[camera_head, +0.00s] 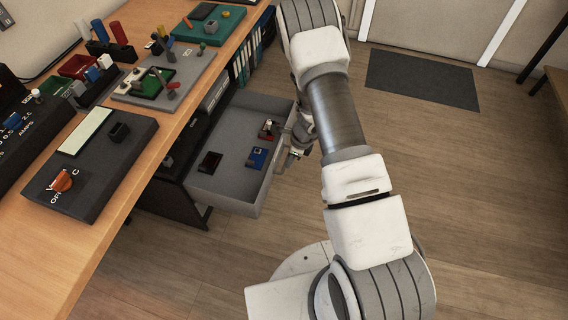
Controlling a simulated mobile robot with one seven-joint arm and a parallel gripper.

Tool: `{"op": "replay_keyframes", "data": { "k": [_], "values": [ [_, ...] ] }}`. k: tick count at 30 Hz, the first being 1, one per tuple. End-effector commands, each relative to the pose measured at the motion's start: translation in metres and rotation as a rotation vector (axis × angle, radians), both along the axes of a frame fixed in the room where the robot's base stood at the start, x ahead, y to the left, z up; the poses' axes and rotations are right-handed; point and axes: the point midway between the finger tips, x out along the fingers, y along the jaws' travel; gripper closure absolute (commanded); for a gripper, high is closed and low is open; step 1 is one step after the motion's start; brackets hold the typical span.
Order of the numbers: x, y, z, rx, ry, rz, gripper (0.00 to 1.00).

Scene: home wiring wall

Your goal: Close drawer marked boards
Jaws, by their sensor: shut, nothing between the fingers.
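A grey drawer (220,186) under the wooden bench stands pulled out, with small dark, blue and red boards lying inside it. No marking on its front can be read from here. My gripper (286,160) is shut and empty at the outer right side of the drawer, by its front wall. My arm hides part of that area, and I cannot tell whether the fingers touch the drawer.
The wooden bench (146,190) holds a dark meter box (103,178), a grey board with parts and small coloured bins. Binders (247,60) stand under it at the back. A dark mat (422,78) lies on open floor at the right.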

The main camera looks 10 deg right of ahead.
Motion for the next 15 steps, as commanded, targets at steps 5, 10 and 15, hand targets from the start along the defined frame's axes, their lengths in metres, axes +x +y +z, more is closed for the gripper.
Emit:
{"op": "replay_keyframes", "data": {
  "k": [5,10,15],
  "values": [
    [0.003,0.008,-0.042,0.000,0.003,0.003,1.00],
    [0.008,0.017,-0.078,0.000,0.002,0.005,1.00],
    [0.020,0.035,-0.080,0.000,-0.003,0.010,1.00]
  ]
}}
